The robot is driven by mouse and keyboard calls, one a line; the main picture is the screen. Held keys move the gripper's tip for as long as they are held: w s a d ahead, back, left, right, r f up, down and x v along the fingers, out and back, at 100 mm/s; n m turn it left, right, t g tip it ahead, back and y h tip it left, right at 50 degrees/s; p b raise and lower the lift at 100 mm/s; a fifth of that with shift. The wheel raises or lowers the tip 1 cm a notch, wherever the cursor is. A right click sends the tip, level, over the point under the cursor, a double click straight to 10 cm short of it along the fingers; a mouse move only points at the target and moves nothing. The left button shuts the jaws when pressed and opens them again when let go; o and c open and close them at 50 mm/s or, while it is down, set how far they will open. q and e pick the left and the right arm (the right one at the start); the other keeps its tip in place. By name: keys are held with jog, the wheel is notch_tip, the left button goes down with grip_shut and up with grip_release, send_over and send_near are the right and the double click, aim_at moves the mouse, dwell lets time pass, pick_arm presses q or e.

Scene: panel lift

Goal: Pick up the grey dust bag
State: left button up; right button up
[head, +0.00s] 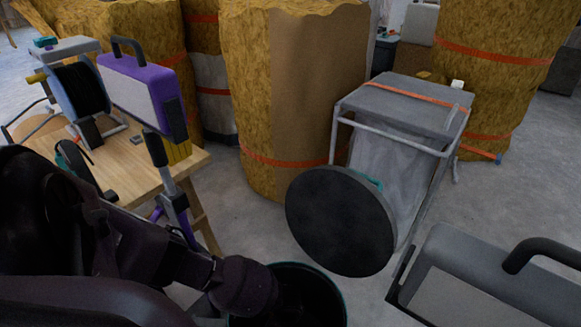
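A grey, slightly see-through bag (388,168) hangs in a grey metal frame stand right of centre. It may be the dust bag, but I cannot be sure. A large black disc (340,221) with a bit of teal behind its upper edge stands in front and hides the bag's lower left part. My dark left arm comes in at the lower left, but no fingers of my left gripper show. My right arm and gripper are out of the picture. Nothing of mine is seen touching the bag.
A wooden table (135,165) at left carries a purple case (140,92) and a cable reel (78,95). A dark bucket (310,293) stands at bottom centre. A grey case (480,280) fills the lower right. Tall yellow-brown rolls (250,100) stand behind. Bare floor shows between table and stand.

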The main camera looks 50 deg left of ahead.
pick_arm(q)
jog(key=shift+w+r, duration=0.1)
grip_shut()
dwell(1.3)
